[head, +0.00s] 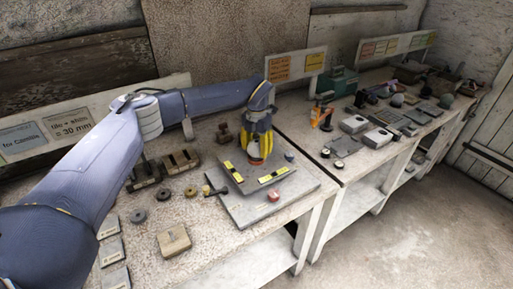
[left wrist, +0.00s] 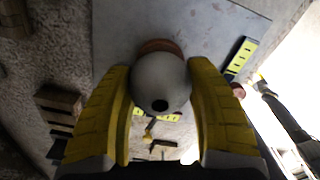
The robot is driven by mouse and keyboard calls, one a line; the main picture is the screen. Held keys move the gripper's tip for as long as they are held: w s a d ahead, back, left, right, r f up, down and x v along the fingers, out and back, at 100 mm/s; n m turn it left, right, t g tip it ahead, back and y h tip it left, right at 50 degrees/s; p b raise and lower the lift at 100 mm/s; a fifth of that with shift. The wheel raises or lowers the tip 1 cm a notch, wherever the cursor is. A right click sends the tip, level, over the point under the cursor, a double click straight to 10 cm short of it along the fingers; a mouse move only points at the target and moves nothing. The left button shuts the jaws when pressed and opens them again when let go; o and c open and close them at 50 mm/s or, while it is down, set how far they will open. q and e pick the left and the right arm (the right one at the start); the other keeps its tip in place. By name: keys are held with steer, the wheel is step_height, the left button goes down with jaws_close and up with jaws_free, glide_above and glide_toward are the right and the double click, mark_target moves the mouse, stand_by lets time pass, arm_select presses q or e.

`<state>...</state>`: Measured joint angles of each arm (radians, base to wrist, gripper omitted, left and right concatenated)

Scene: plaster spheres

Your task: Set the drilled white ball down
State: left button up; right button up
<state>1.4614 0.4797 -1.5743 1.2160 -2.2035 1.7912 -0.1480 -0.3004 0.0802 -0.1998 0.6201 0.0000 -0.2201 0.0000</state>
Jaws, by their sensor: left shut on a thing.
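My left gripper (head: 258,148) reaches in from the left and points down over a grey plate (head: 262,212) on the near bench. Its yellow fingers are shut on the drilled white ball, which shows pale grey in the left wrist view (left wrist: 160,78) with a dark hole facing the camera. The fingers (left wrist: 160,72) flank the ball on both sides. A reddish-brown round piece (left wrist: 160,46) shows just beyond the ball, partly hidden by it. I cannot tell whether the ball touches it. My right gripper is not in view.
Yellow-and-black marked strips (head: 273,175) lie on the plate. Slotted blocks (head: 180,162), dark rings (head: 138,216) and a pale block (head: 174,241) stand left of it. A second bench (head: 345,165) with many small tools is at the right.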

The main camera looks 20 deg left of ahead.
mark_target(257, 141)
arm_select(q)
steer(key=shift+f, duration=0.5)
steer(key=o, duration=1.4)
steer(key=shift+c, duration=0.2)
steer(key=shift+r, duration=0.15)
steer(key=shift+r, duration=1.85)
